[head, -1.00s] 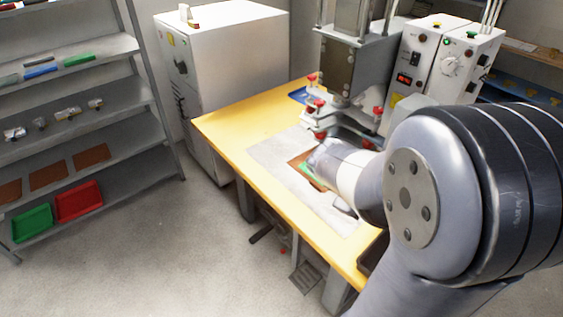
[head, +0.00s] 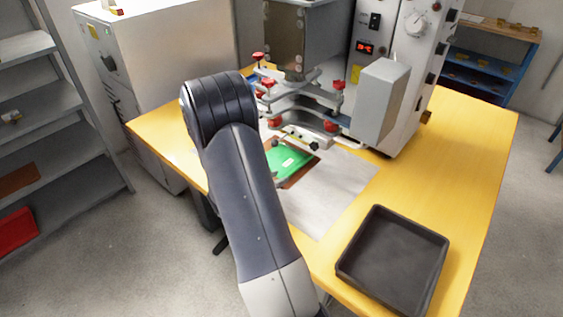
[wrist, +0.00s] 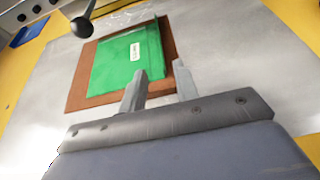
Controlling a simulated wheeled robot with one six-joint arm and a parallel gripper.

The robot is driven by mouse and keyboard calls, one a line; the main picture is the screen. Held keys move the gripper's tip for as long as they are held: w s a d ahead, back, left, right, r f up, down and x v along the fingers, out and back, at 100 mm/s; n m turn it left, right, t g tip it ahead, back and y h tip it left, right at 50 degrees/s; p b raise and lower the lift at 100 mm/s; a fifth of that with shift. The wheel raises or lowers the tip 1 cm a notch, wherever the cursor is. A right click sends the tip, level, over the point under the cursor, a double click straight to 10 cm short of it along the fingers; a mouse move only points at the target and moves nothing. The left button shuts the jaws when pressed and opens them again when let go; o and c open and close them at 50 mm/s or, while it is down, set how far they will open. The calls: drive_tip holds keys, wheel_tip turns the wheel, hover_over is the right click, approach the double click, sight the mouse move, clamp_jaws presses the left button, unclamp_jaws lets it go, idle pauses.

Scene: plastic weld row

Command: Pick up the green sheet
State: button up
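The green sheet (head: 286,160) lies on a brown board (head: 303,173) on the work table, in front of the welding machine; a small white label shows on it. In the wrist view the green sheet (wrist: 125,60) lies flat on the brown board (wrist: 76,92), with something clear along its right edge. My gripper (wrist: 160,80) is at the near edge of the sheet, its two fingers apart with a gap between them. Nothing shows between the fingertips; I cannot tell whether they touch the sheet. In the head view my arm hides most of the gripper.
The welding machine (head: 300,40) with red knobs stands just behind the sheet. A black tray (head: 395,262), empty, sits at the table's front right. The yellow table (head: 455,150) is clear on the right. A dark round knob (wrist: 82,27) hangs near the board's far left corner.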

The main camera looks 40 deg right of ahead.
sight(293, 172)
drive_tip(key=shift+p+x, duration=0.3)
drive_tip(key=shift+x, duration=3.2)
drive_tip(key=shift+s, duration=0.1)
drive_tip(key=shift+c, duration=0.5)
clamp_jaws()
